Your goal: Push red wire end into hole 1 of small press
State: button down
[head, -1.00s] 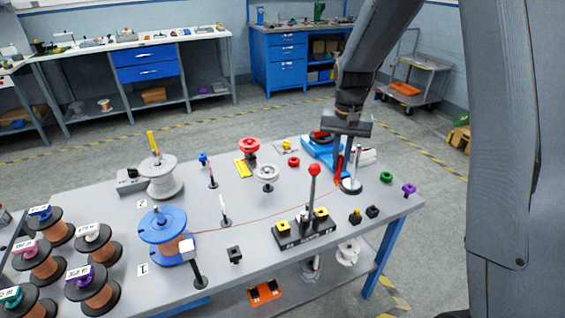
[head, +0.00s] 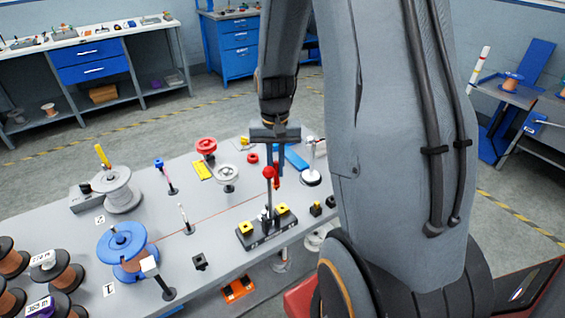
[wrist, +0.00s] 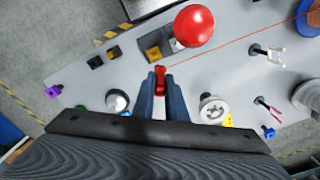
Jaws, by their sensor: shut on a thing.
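My gripper (wrist: 160,84) is shut on a small red piece (wrist: 160,76), which I take for the red wire end. In the head view my gripper (head: 277,160) is above the table, behind the small press. The small press has a black base (head: 262,238), yellow blocks (head: 283,209) and a lever with a red ball (head: 268,172). The ball (wrist: 193,26) hides part of the press in the wrist view. The thin red wire (head: 215,222) runs from the blue spool (head: 122,240) toward the press. Hole 1 cannot be made out.
A white handwheel (head: 227,172) and a red one (head: 206,147) stand left of my gripper. A thin post (head: 185,217) stands by the wire. A white-topped post (head: 150,266) stands near the front edge. A round-based post (head: 311,172) is to the right.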

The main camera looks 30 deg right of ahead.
jog(key=f+b, duration=0.1)
jog(key=s+f+b, duration=0.1)
jog(key=f, duration=0.1)
jog(key=d+f+b, duration=0.1)
jog(key=f+b, duration=0.1)
jog(key=shift+s+f, duration=0.1)
jog(key=shift+s, duration=0.25)
jog(key=shift+f, duration=0.1)
dwell(0.6)
jog(key=shift+f+b, duration=0.3)
jog(key=shift+f, duration=0.25)
jog(key=shift+f+b, duration=0.3)
jog(key=shift+f, duration=0.7)
dwell(1.4)
dwell(0.3)
jog(key=c, duration=1.7)
grip_release()
jog(key=shift+o, duration=0.2)
